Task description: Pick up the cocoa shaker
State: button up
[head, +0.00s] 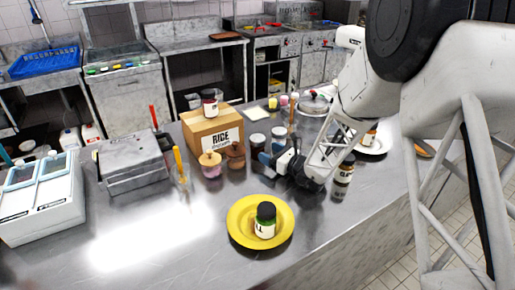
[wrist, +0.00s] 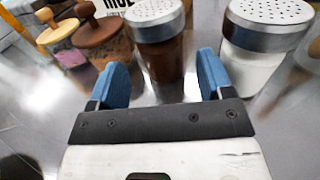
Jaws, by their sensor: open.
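The cocoa shaker, a clear jar of brown powder with a perforated metal lid, stands upright just ahead of my gripper in the wrist view (wrist: 165,62). In the head view the cocoa shaker (head: 257,142) stands on the steel counter, partly hidden by my gripper (head: 270,153). In the wrist view my gripper (wrist: 163,82) is open, with one blue finger to each side of the jar's lower part. I cannot tell whether the fingers reach around it. A similar shaker with white contents (wrist: 258,62) stands close to the right.
Wooden-lidded jars (head: 210,165) stand left of the shakers, before a rice carton (head: 213,132). A yellow plate (head: 237,233) with a dark-capped jar (head: 265,220) is nearer.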

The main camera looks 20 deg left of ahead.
aim_at(257, 146)
jog(key=shift+a, duration=0.15)
jog(key=shift+x, duration=3)
jog(key=c, duration=0.8)
